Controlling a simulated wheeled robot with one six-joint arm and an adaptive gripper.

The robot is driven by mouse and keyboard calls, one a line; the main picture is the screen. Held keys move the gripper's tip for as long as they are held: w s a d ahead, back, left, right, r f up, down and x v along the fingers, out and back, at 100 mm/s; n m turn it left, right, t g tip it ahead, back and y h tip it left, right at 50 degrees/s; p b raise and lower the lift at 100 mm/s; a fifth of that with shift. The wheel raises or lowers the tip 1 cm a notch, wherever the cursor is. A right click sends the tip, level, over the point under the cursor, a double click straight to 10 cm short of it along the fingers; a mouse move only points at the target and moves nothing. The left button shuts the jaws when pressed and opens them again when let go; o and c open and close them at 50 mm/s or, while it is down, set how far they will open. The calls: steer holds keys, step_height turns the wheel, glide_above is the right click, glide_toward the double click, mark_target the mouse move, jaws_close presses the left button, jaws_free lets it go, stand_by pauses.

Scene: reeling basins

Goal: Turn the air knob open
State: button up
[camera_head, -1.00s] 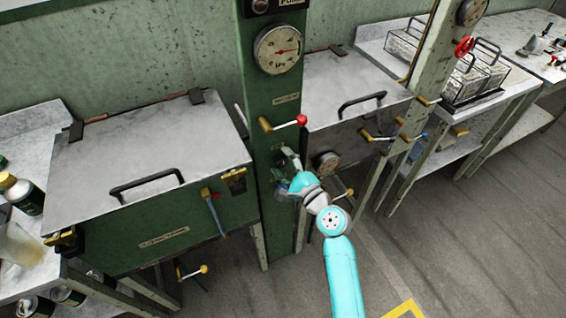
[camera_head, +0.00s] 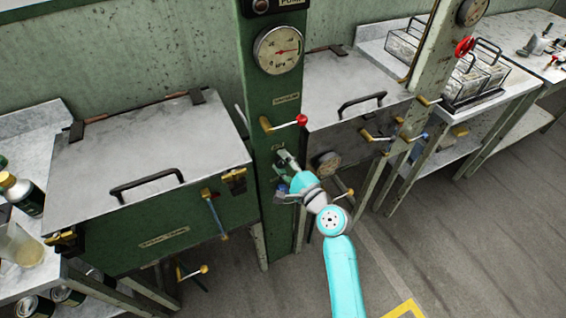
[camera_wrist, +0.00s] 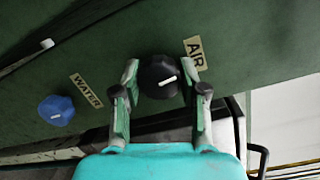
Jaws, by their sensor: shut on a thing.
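The air knob (camera_wrist: 158,77) is black with a white pointer line and sits on the green panel beside the AIR label (camera_wrist: 194,54) in the wrist view. My gripper (camera_wrist: 160,85) has its two fingers on either side of this knob, shut on it. In the head view my gripper (camera_head: 286,172) is at the front of the green column (camera_head: 270,105), below the red-tipped lever, and largely hides the knob. The knob's pointer line points toward the right finger in the wrist view.
A blue knob (camera_wrist: 56,110) sits by the WATER label (camera_wrist: 86,90), left of my gripper. A red-tipped lever (camera_head: 301,120) sticks out above my gripper. Lidded basins stand on both sides, the left one (camera_head: 150,150) close. The floor (camera_head: 450,240) at right is clear.

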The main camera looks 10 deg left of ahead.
steer(key=n, duration=0.4)
steer(key=shift+h, duration=0.4)
steer(key=n, duration=0.3)
steer(key=shift+a+n, duration=0.1)
steer(key=shift+n, duration=0.2)
steer(key=n+h, duration=0.1)
steer(key=n, duration=0.2)
steer(key=shift+n, duration=0.4)
steer(key=shift+f+n+h, duration=0.1)
steer(key=shift+n+h, duration=0.5)
steer(key=shift+n, duration=1.1)
steer(key=o, duration=1.1)
steer(key=shift+o, duration=0.2)
steer(key=v, duration=1.2)
steer(key=shift+f, duration=0.15)
steer(key=shift+s, duration=0.1)
